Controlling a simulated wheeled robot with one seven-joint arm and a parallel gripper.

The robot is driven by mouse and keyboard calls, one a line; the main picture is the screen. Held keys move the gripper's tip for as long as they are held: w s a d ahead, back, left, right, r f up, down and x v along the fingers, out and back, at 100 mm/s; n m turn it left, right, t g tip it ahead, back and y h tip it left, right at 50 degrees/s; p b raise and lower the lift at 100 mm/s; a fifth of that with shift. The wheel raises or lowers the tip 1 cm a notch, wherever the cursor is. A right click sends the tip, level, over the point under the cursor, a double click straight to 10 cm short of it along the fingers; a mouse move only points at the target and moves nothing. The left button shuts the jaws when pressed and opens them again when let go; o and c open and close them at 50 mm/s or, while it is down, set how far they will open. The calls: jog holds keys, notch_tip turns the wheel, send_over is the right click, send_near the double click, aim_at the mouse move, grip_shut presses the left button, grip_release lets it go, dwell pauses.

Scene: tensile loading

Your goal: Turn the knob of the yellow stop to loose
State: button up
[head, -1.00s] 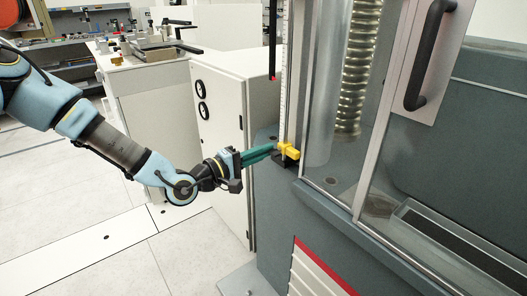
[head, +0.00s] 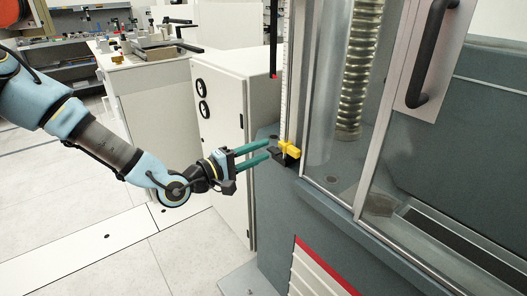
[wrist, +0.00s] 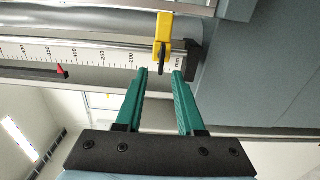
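The yellow stop (head: 288,148) sits low on the white scale rail at the left edge of the machine. In the wrist view the yellow stop (wrist: 163,31) is clamped around the rail near its black end block, with a dark knob (wrist: 161,57) on its near side. My gripper (head: 268,151) is open with its green fingers apart, just left of the stop. In the wrist view my gripper (wrist: 161,74) has its fingertips just short of the knob, with nothing between them. I cannot tell the knob's setting.
The scale (wrist: 90,55) carries a red pointer (wrist: 62,70) farther along. A white cabinet (head: 222,120) stands behind my gripper.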

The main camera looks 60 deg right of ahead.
jog(key=b+v, duration=0.1)
jog(key=v, duration=0.8)
jog(key=shift+a, duration=0.1)
jog(key=w+a+f+m+t+y, duration=0.1)
jog(key=w+a+f+t+y, duration=0.45)
jog(key=w+a+f, duration=0.35)
jog(key=w+a+r+t+y+p, duration=0.2)
jog(key=w+a+y, duration=0.3)
jog(key=w+a, duration=0.6)
jog(key=w+a+r+n+t+y, duration=0.1)
jog(key=a+r+y, duration=0.1)
jog(key=a, duration=0.5)
jog(key=w+a+r+y, duration=0.1)
jog(key=a+r+y, duration=0.15)
jog(key=a, duration=0.55)
jog(key=s+a+r+n+y, duration=0.1)
jog(key=s+a+r, duration=0.2)
jog(key=a, duration=0.2)
jog(key=s+a+r+n+g+y+p, duration=0.1)
jog(key=s+a+r, duration=0.2)
jog(key=a, duration=0.3)
jog(key=shift+a+r+p, duration=0.15)
jog(key=shift+r+p, duration=0.15)
jog(key=shift+r, duration=0.35)
